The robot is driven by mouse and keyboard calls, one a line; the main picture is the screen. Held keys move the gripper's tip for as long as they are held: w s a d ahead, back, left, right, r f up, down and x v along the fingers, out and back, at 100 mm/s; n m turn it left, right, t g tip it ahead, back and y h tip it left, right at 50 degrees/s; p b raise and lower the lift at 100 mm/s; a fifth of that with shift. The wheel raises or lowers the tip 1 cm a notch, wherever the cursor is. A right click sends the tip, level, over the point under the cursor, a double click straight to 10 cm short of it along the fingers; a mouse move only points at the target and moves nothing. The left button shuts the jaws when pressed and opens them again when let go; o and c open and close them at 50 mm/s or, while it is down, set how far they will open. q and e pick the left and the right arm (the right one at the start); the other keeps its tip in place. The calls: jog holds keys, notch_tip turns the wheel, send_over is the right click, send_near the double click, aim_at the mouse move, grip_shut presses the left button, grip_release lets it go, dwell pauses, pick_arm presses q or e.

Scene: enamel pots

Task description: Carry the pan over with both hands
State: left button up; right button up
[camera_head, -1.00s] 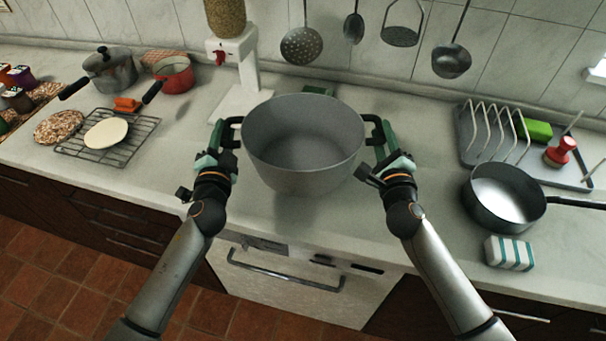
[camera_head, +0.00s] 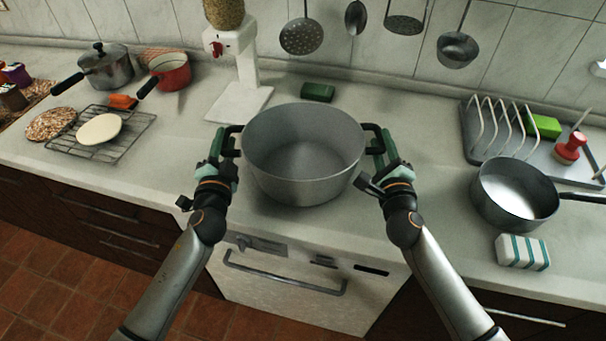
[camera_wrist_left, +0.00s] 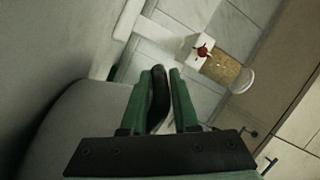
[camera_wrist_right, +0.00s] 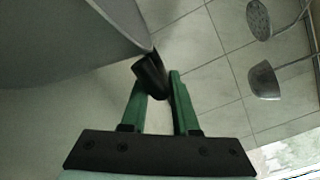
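The pan is a large, deep grey pot (camera_head: 300,178), upright and empty over the front part of the counter, with a dark handle on each side. My left gripper (camera_head: 222,146) is shut on its left handle; the left wrist view shows this dark handle (camera_wrist_left: 159,92) between the green fingers. My right gripper (camera_head: 383,146) is shut on the right handle, and the right wrist view shows that handle (camera_wrist_right: 150,76) between the fingers. The pot's base is close to the counter, but I cannot tell whether it touches.
A green sponge (camera_head: 318,91) and a white dispenser (camera_head: 240,98) stand behind the pot. A wire rack (camera_head: 130,140) and a red pan (camera_head: 171,72) are on the left.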

pick_arm(q)
jog(key=o, duration=0.4)
jog(key=shift+d+r, duration=0.1)
pick_arm(e)
jog(key=o, duration=0.4)
jog(key=shift+a+r, duration=0.1)
pick_arm(q)
jog(key=o, duration=0.5)
jog(key=shift+c, duration=0.2)
pick_arm(e)
jog(key=shift+o, duration=0.2)
pick_arm(q)
jog(key=s, duration=1.2)
jog(key=shift+d, duration=0.2)
pick_arm(e)
jog(key=shift+o, duration=0.3)
jog(key=o, duration=0.4)
jog(key=shift+c, duration=0.2)
jog(key=shift+s, duration=0.15)
jog(key=s, duration=1.1)
jog(key=shift+s+d, duration=0.4)
